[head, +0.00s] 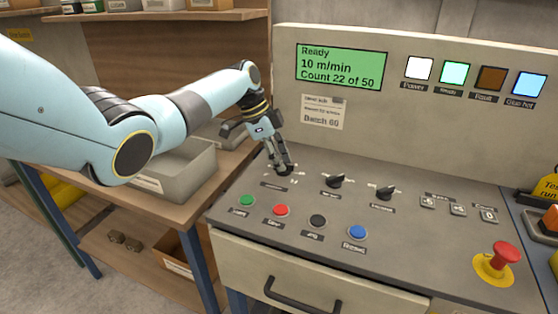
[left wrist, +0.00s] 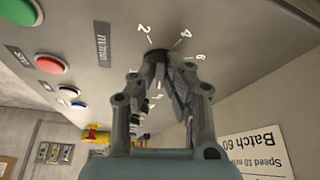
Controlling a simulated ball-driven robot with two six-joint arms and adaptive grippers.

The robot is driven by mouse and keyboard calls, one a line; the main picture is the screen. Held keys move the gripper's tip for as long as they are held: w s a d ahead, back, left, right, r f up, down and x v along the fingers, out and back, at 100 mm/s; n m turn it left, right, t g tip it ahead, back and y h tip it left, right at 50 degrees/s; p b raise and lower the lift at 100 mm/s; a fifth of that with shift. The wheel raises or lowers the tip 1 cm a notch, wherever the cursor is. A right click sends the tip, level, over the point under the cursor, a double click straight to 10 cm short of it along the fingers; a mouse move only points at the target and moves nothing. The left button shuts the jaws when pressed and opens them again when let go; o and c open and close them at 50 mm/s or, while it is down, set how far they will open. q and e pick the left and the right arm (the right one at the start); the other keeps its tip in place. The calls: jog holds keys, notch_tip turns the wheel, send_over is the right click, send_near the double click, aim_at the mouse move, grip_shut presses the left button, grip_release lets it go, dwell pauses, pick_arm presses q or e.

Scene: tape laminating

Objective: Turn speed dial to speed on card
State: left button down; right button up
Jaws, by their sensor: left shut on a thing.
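My left gripper (head: 281,166) reaches down to the left end of the sloped control panel. In the left wrist view its fingers (left wrist: 164,68) are shut around the speed dial (left wrist: 157,54), which is mostly hidden by them. Scale numbers such as 2, 4 and 6 and an "m/min" label (left wrist: 101,42) surround it; the pointer cannot be made out. The card (head: 323,112) is on the upright panel; in the left wrist view the card (left wrist: 258,158) reads "Batch 60" and a speed line that looks like 10. The green display (head: 340,67) reads "Ready", "10 m/min", "Count 22 of 50". My right gripper is not in view.
Two other black dials (head: 335,181) (head: 385,192) stand right of the gripper. Green (head: 247,201), red (head: 281,210), black (head: 318,220) and blue (head: 357,232) buttons line the front. A red mushroom button (head: 505,253) is at the right.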

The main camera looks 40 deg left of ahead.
pick_arm(q)
jog(key=shift+s+f, duration=0.15)
jog(key=c, duration=1.4)
grip_release()
jog(key=v, duration=1.2)
jog(key=shift+d, duration=0.1)
